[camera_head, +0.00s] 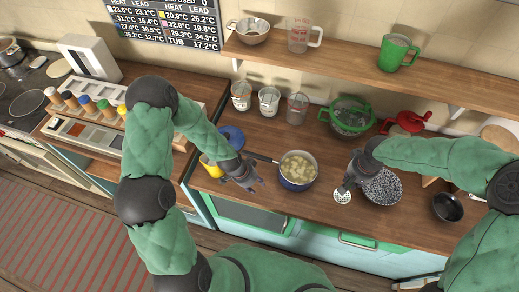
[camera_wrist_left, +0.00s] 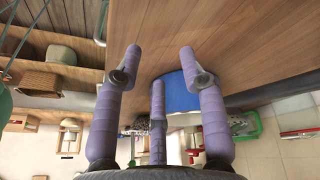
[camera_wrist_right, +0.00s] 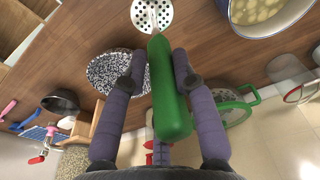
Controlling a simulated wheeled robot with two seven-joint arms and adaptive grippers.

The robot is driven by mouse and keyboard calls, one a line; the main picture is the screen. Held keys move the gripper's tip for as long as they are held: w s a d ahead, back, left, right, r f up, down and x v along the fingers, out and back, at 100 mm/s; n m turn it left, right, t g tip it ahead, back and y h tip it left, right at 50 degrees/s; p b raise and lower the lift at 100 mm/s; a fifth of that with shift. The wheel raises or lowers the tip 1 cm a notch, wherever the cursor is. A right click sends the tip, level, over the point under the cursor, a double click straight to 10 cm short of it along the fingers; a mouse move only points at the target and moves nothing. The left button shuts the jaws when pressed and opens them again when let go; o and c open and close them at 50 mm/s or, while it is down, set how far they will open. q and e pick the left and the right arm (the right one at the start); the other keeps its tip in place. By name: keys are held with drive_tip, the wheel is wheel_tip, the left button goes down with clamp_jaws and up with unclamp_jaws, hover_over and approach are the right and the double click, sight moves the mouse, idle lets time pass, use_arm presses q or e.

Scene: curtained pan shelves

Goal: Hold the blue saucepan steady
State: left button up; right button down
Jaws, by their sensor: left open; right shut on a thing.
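The blue saucepan (camera_head: 297,185) stands on the wooden counter with pale yellowish chunks in it. In the left wrist view the blue pan wall (camera_wrist_left: 174,92) shows beyond the open fingers. My right gripper (camera_head: 346,186) is shut on the green handle (camera_wrist_right: 168,95) of a perforated skimmer. The skimmer's white disc (camera_head: 342,196) is right of the pan; it also shows in the right wrist view (camera_wrist_right: 150,14).
A speckled bowl (camera_head: 384,188) is right of the skimmer. A yellow object (camera_head: 211,167) and blue disc (camera_head: 231,136) are left. A small black pan (camera_head: 448,207) is at far right.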

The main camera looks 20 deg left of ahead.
sight(255, 156)
use_arm(q)
drive_tip(key=w+a+r+m+t, duration=0.2)
drive_tip(key=w+a+r+m, duration=0.3)
drive_tip(key=w+r+m, duration=0.4)
drive_tip(key=shift+m, duration=0.5)
drive_tip(key=shift+a+x, duration=0.15)
drive_tip(key=shift+x, duration=1.45)
drive_tip(key=shift+a+x, duration=0.15)
drive_tip(key=shift+x, duration=1.5)
drive_tip(key=shift+a+x, duration=0.15)
drive_tip(key=shift+x, duration=1.45)
drive_tip(key=shift+s+f, duration=0.1)
drive_tip(key=shift+f, duration=0.05)
clamp_jaws()
